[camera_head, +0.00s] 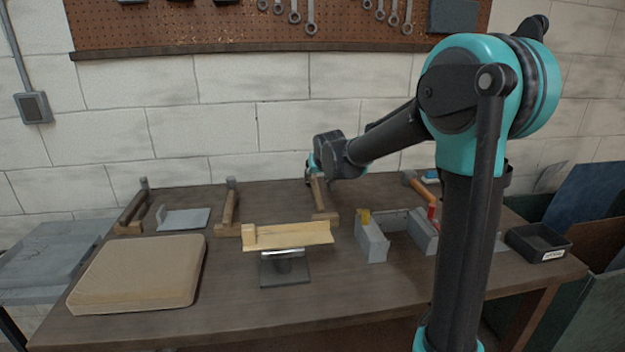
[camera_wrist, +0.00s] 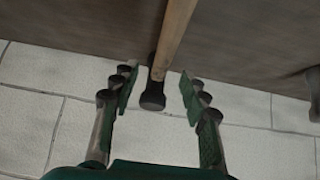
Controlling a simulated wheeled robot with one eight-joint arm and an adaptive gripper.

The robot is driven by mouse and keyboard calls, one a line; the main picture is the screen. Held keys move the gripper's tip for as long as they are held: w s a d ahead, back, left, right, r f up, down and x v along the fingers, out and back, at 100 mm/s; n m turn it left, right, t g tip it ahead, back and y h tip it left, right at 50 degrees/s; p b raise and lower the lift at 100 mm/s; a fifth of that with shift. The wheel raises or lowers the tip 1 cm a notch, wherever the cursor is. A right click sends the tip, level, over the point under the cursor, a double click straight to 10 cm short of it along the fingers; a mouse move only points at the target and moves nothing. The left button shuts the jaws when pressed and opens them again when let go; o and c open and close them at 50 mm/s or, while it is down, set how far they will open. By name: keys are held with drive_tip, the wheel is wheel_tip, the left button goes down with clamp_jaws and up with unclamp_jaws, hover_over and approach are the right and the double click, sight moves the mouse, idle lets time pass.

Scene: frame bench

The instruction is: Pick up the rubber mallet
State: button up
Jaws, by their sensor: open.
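My gripper (camera_head: 312,172) is at the back edge of the bench, over the far end of a wooden-shafted tool (camera_head: 318,192) with a wooden block at its near end. In the wrist view my gripper (camera_wrist: 157,82) is open. The tool's pale shaft (camera_wrist: 172,40) and dark rounded end (camera_wrist: 152,97) show between the fingers, with gaps on both sides; I cannot tell the depth. Two similar pieces, at the left (camera_head: 133,210) and centre left (camera_head: 229,205), lie on the bench. I cannot tell for sure which is the rubber mallet. A grey-headed, orange-handled tool (camera_head: 422,190) is partly hidden by my arm.
The bench (camera_head: 215,295) holds a tan pad (camera_head: 140,272), a pale wooden piece (camera_head: 288,237) on a dark-based stand, grey blocks (camera_head: 371,240) and a black tray (camera_head: 538,243). A block wall stands close behind, with a tool board (camera_head: 200,27) above.

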sight(315, 181)
drive_tip(key=shift+x, duration=3.45)
drive_tip(key=shift+a+r, duration=0.1)
drive_tip(key=shift+a, duration=0.05)
clamp_jaws()
